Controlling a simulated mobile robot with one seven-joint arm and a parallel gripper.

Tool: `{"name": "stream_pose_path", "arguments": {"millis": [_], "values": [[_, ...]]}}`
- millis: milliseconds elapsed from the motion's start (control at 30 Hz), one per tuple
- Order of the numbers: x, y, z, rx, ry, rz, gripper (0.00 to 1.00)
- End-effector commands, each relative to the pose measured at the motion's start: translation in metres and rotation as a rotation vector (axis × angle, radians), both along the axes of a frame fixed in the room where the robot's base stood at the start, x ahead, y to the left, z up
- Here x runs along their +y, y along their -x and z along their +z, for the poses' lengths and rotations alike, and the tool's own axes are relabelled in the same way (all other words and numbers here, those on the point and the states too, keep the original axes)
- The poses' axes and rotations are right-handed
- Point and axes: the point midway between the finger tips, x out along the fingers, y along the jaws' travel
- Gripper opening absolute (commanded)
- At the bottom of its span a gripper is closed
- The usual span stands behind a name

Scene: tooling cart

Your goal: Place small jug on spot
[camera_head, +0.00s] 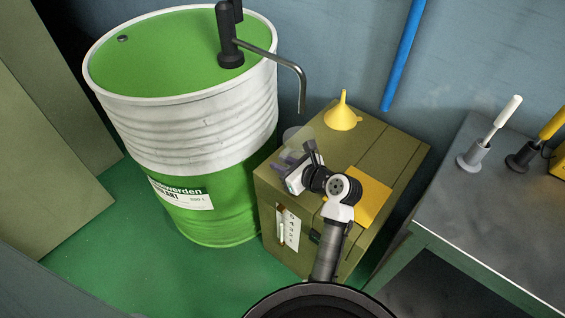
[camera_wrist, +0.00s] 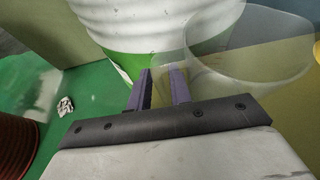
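The small jug (camera_head: 296,136) is clear and see-through, and stands on the top of the olive box near its left edge, just behind my gripper. In the wrist view the jug (camera_wrist: 250,52) fills the upper right, with a faint see-through part reaching left toward the fingertips. My gripper (camera_head: 288,163) has purple fingers; in the wrist view the fingers (camera_wrist: 162,80) stand apart with a gap between them. I cannot tell whether they touch the jug. A flat orange-yellow square (camera_head: 373,202), seemingly the spot, lies on the box top, partly behind my arm.
A yellow funnel (camera_head: 342,114) stands at the back of the olive box (camera_head: 395,150). A green and white drum (camera_head: 200,135) with a pump rises close on the left. A grey bench (camera_head: 490,220) with upright-handled tools is at right. A blue pipe (camera_head: 402,55) hangs behind.

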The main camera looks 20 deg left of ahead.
Motion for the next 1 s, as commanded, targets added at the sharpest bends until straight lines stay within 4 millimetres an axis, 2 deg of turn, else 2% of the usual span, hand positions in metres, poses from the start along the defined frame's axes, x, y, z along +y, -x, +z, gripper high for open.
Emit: {"name": "stream_pose_path", "arguments": {"millis": [67, 367, 800, 1000], "values": [[0.000, 0.000, 0.000, 0.000, 0.000, 0.000, 0.30], [-0.001, 0.000, 0.002, -0.002, 0.001, 0.000, 0.30], [-0.056, 0.025, 0.028, -0.001, 0.000, -0.004, 0.30], [-0.063, 0.030, 0.031, -0.001, 0.000, 0.000, 0.30]]}}
